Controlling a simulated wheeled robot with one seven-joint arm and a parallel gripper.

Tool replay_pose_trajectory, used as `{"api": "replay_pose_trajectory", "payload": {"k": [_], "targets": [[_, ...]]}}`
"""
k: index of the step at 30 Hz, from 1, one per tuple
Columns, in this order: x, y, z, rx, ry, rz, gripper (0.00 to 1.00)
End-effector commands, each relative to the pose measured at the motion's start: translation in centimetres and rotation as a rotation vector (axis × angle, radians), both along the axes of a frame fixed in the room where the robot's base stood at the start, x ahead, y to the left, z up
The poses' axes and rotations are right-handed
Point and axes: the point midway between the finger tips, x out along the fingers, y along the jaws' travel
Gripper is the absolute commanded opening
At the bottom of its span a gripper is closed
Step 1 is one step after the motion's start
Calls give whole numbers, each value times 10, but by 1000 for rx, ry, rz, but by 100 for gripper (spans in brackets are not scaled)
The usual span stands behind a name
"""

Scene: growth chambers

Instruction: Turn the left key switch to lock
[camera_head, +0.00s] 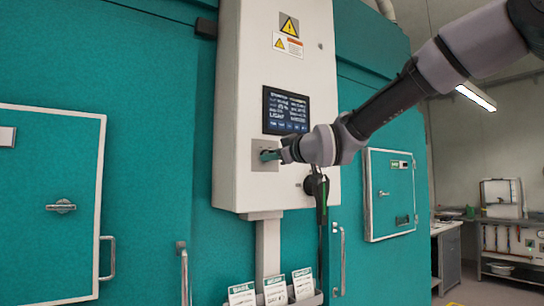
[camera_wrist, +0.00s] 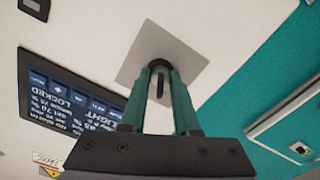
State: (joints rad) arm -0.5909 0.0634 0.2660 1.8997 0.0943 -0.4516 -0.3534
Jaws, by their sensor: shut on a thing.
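The left key switch is on a grey square plate (camera_head: 259,160) low on the front of the white control cabinet (camera_head: 240,110), below the dark screen (camera_head: 286,111). My gripper (camera_head: 268,155) reaches in from the right at the plate. In the wrist view the plate (camera_wrist: 190,55) lies behind my two green fingers (camera_wrist: 160,72). The fingers are shut on the dark key (camera_wrist: 159,85) at the plate's middle. The fingers partly hide the key and switch, so its exact angle is hard to tell. The screen (camera_wrist: 75,105) appears upside down there and shows the word LOCKED.
A dark handset-like device (camera_head: 318,190) with a green lower part hangs just right of my wrist. Card holders (camera_head: 273,291) stand below the cabinet. Teal chamber walls (camera_head: 150,80) and a small white-framed door (camera_head: 390,193) flank it.

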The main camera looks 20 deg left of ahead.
Motion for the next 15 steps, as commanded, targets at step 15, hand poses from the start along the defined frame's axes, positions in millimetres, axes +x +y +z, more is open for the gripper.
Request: {"api": "replay_pose_trajectory", "payload": {"k": [15], "targets": [[0, 0, 0, -47, -53, 0, 0]]}}
